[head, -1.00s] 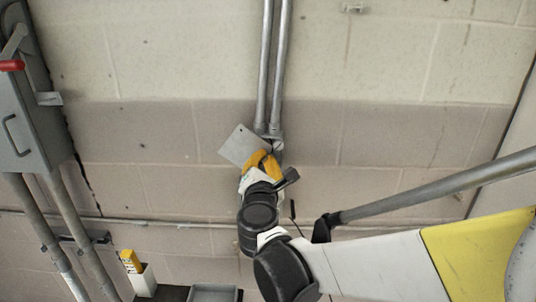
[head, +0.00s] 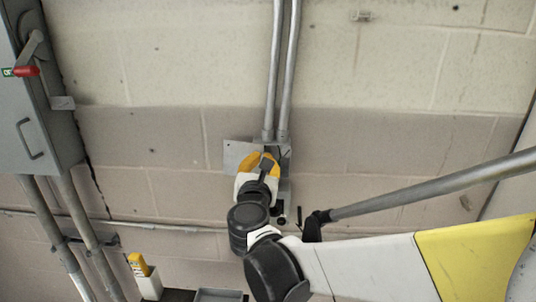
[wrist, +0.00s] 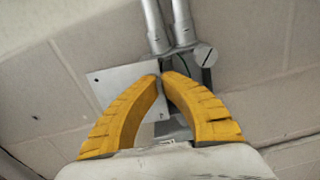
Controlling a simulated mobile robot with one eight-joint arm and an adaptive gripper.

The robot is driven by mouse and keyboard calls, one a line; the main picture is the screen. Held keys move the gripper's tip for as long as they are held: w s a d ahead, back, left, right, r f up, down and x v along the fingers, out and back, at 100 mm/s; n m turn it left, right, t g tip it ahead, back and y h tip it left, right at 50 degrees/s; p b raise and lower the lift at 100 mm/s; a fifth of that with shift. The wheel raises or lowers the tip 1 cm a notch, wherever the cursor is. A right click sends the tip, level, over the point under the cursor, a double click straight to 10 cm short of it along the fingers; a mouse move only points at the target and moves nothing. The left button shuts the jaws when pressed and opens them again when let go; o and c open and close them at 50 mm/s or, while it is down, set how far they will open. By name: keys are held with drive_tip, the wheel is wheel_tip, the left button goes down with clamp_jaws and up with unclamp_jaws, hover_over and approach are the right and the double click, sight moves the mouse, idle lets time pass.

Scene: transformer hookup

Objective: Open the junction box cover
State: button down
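The junction box (head: 285,185) is a grey box on the wall at the lower end of two conduits, mostly hidden behind my gripper in the head view. Part of its open interior shows in the wrist view (wrist: 199,74). The cover (head: 235,153) is a flat grey plate with a small corner hole, sticking out left of the box. It also shows in the wrist view (wrist: 112,84). My gripper (head: 264,157) has yellow fingers; their tips meet at the cover's right edge in the wrist view (wrist: 165,76). They appear shut on that edge, though the contact is partly hidden.
A round slotted screw head (wrist: 205,56) stands at the box's upper right. Two conduits (head: 281,75) rise above the box. A grey switch box (head: 38,130) with a red-tipped lever is at the left. A yellow-and-white object (head: 146,275) and a grey tray (head: 218,295) are below.

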idle(0.3)
drive_tip(key=c, duration=1.9)
unclamp_jaws()
drive_tip(key=s, duration=1.2)
drive_tip(key=shift+a, duration=0.2)
